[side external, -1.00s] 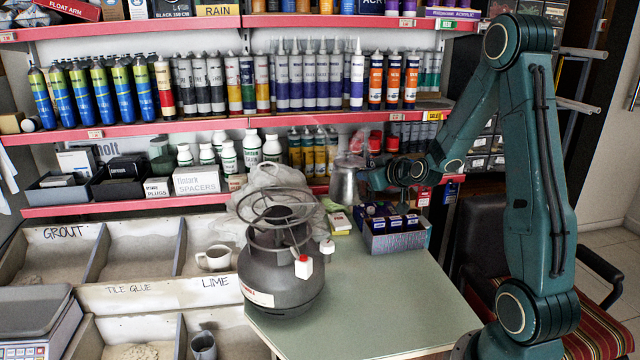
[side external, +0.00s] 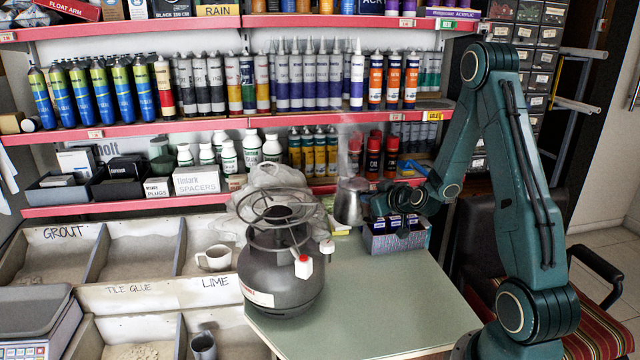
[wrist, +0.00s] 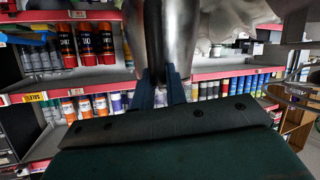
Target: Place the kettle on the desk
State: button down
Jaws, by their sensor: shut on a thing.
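The kettle (side external: 349,204) is a silver metal vessel near the back of the green desk (side external: 375,295), with faint steam above it. My gripper (side external: 372,204) is shut on the kettle from its right side. In the wrist view, the kettle (wrist: 172,35) fills the top centre, and my gripper's two fingertips (wrist: 160,78) meet it. The kettle looks upright in the side view. I cannot tell whether its base touches anything; a small yellow-and-white packet (side external: 338,228) is behind or below it.
A dark gas cylinder with a ring burner (side external: 282,270) stands on the desk's left. A blue-grey box of small packages (side external: 395,240) stands under my wrist. A crumpled plastic bag (side external: 270,182) lies behind the cylinder. Stocked shelves (side external: 200,127) close off the back. The desk's front middle is clear.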

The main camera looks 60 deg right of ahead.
aim_at(375, 221)
notch_tip(375, 221, down, 11)
jog(key=shift+r, duration=0.15)
dwell(0.6)
jog(key=shift+f, duration=1.8)
jog(key=c, duration=1.4)
grip_release()
jog(key=shift+f, duration=0.1)
jog(key=shift+c, duration=0.2)
jog(key=shift+s, duration=0.15)
jog(key=shift+s+a+r, duration=0.2)
jog(key=shift+s+r, duration=0.15)
jog(key=shift+r, duration=1.05)
jog(key=shift+s+a+r, duration=0.25)
jog(key=shift+s+r, duration=0.15)
jog(key=shift+r, duration=0.95)
jog(key=shift+s+a+r, duration=0.2)
jog(key=shift+s+r, duration=0.15)
jog(key=shift+r, duration=1.05)
